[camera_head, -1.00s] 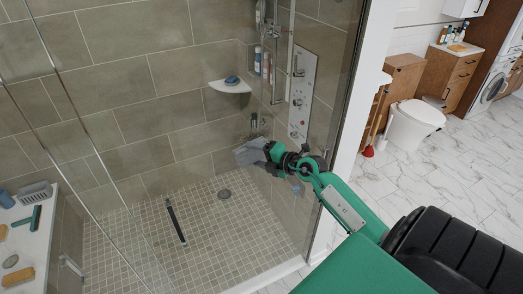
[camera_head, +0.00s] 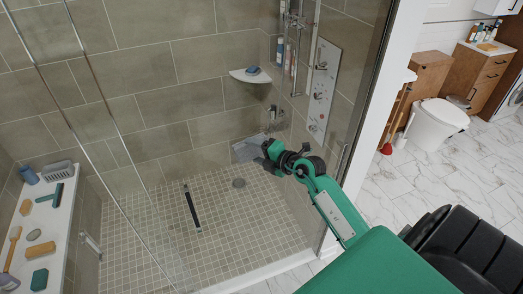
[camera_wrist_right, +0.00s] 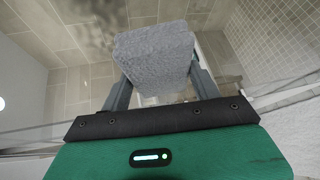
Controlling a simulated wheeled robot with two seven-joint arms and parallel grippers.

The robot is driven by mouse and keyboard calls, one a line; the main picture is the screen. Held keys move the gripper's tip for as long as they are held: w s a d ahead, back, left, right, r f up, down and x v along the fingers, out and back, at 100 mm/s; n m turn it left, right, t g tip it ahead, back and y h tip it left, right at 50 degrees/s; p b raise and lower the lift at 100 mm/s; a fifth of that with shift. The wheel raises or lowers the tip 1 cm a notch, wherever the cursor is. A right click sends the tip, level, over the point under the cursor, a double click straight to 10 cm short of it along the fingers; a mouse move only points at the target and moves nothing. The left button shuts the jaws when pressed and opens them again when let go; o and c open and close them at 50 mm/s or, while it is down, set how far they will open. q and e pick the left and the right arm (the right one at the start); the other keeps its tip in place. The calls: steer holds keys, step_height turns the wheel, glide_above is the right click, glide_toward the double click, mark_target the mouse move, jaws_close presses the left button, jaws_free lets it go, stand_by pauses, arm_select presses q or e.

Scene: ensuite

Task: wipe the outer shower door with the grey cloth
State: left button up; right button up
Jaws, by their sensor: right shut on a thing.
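My right gripper (camera_head: 268,160) is shut on the grey cloth (camera_head: 246,150). In the right wrist view the cloth (camera_wrist_right: 155,55) is a thick, fuzzy grey pad between the two fingers. The clear glass shower door (camera_head: 98,105) stands at the left and middle of the head view, with thin bright vertical edges. The gripper is at the right of these edges, in front of the tiled shower. I cannot tell whether the cloth touches glass. A dark smudge (camera_wrist_right: 85,32) shows beyond the cloth in the wrist view. My left gripper is out of view.
A white ledge (camera_head: 48,222) with brushes, sponges and a squeegee stands at the left. A dark upright bar (camera_head: 192,208) shows against the mosaic floor (camera_head: 262,225). A corner shelf (camera_head: 250,76) and shower panel (camera_head: 322,90) are behind. A toilet (camera_head: 435,125) stands right; floor before it is clear.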

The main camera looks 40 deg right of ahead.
steer(key=shift+s+d+r, duration=0.4)
steer(key=shift+d+r, duration=0.1)
steer(key=shift+d, duration=1.25)
steer(key=shift+s+d+r, duration=0.45)
steer(key=shift+d, duration=1.3)
steer(key=shift+s+d+r, duration=0.4)
steer(key=shift+d+r, duration=0.1)
steer(key=shift+d, duration=1.25)
steer(key=shift+s+d+b, duration=0.25)
steer(key=shift+d+b, duration=0.05)
steer(key=shift+d, duration=0.85)
steer(key=shift+s+d+b, duration=0.25)
steer(key=shift+s+d, duration=0.05)
steer(key=shift+d, duration=0.85)
steer(key=shift+s+d+b, duration=0.25)
steer(key=shift+d+b, duration=0.05)
steer(key=shift+d, duration=0.85)
steer(key=shift+a+r+p, duration=0.1)
steer(key=shift+r+p, duration=0.05)
steer(key=shift+p, duration=0.3)
steer(key=shift+w+a+p, duration=0.15)
steer(key=shift+a+p, duration=0.4)
steer(key=shift+a, duration=0.25)
steer(key=shift+w+a, duration=0.2)
steer(key=shift+a, duration=0.6)
steer(key=w+a, duration=0.3)
steer(key=a, duration=1.1)
steer(key=shift+w, duration=0.2)
